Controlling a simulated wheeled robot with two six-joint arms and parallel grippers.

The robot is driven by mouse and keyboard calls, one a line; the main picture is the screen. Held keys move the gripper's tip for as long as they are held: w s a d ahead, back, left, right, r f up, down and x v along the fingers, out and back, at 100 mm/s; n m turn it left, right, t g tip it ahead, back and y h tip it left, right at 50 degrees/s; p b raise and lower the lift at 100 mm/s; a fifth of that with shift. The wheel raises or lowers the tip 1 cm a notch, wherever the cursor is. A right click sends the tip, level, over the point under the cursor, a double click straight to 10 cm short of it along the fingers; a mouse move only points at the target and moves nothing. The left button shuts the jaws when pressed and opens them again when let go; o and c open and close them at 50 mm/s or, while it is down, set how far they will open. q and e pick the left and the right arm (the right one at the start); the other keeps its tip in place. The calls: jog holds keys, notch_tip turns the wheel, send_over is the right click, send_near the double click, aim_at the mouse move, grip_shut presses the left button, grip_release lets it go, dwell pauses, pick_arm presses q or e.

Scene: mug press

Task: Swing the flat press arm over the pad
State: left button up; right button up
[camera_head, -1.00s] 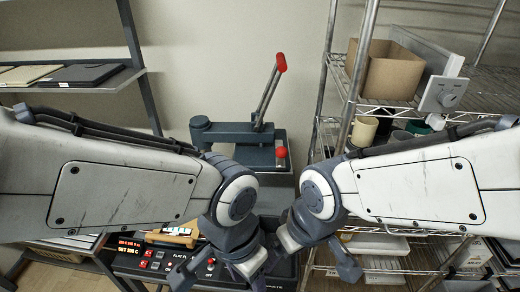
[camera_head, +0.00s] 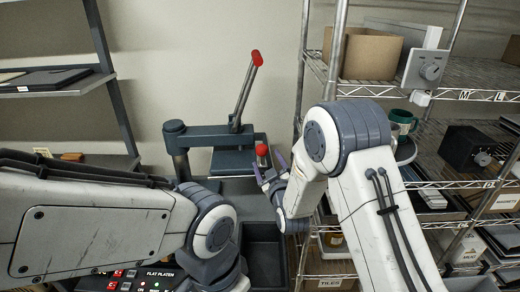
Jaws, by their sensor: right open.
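The flat press stands at centre, with a dark post at its left. Its horizontal press arm (camera_head: 208,131) reaches right from the post. A lever (camera_head: 244,95) with a red grip (camera_head: 257,57) rises from the arm, and a dark flat plate (camera_head: 230,163) shows beneath it. A red knob (camera_head: 262,150) is at the plate's right front. My right gripper (camera_head: 269,168) is open just below and beside the knob; contact cannot be told. I cannot make out the pad clearly. My left arm crosses the lower left, and its gripper fingers are out of view.
A wire rack (camera_head: 372,88) on the right holds a cardboard box (camera_head: 362,54), a green mug (camera_head: 402,121) and a black box (camera_head: 466,148). A dark bin (camera_head: 262,250) lies below the press. A control panel (camera_head: 150,276) is at the bottom. A shelf (camera_head: 60,84) is at left.

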aim_at(260, 146)
jog(key=p+x, duration=0.2)
jog(key=x, duration=0.6)
jog(key=shift+w+r, duration=0.1)
jog(key=shift+r, duration=0.05)
jog(key=shift+x, duration=0.8)
grip_shut()
